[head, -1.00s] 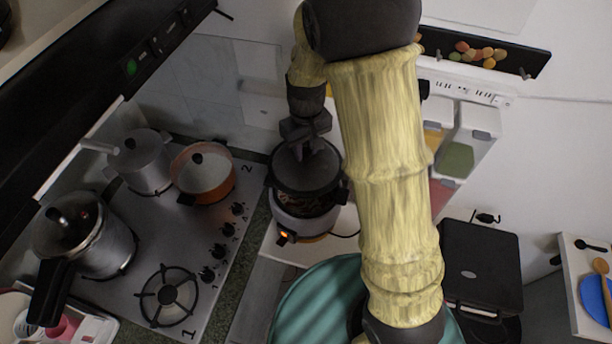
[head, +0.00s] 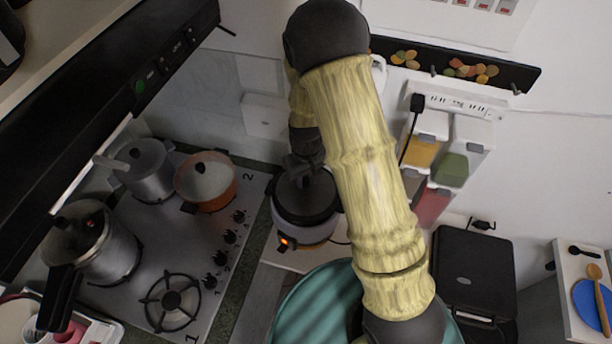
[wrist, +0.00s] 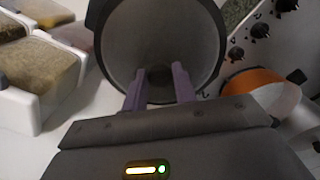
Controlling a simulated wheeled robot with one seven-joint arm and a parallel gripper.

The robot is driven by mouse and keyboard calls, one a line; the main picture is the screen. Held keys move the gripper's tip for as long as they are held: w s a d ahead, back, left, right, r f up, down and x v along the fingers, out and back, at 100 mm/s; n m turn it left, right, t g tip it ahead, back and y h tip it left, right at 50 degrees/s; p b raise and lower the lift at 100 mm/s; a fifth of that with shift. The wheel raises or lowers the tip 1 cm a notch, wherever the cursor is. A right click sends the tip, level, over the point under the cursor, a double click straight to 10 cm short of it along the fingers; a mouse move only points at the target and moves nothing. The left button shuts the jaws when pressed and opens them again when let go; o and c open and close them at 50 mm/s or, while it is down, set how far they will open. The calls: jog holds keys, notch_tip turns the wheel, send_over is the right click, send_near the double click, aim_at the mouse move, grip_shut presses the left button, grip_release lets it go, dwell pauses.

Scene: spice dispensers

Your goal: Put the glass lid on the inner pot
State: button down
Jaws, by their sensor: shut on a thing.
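My gripper (head: 306,172) points down over the cooker and is shut on the knob of the round, dark glass lid (head: 311,203). In the wrist view the lid (wrist: 160,35) fills the upper middle, and my fingers (wrist: 159,88) close on its small dark knob. The lid lies over the top of the silver cooker (head: 303,233), looking about level. The inner pot is hidden under the lid, and I cannot tell whether the lid fully rests on its rim.
A stove (head: 150,235) with an orange pot (head: 208,187), a grey pot (head: 147,172) and a pressure cooker (head: 92,245) stands to the left. Spice dispensers (head: 430,150) hang on the wall at right. A black grill (head: 473,270) stands at lower right.

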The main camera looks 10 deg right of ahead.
aim_at(307, 181)
jog(key=shift+s+f, duration=0.1)
jog(key=shift+f, duration=0.2)
jog(key=c, duration=1.1)
grip_release()
jog(key=shift+f, duration=0.1)
notch_tip(307, 181, up, 12)
jog(key=b, duration=0.4)
jog(key=shift+b, duration=0.4)
jog(key=shift+d, duration=0.1)
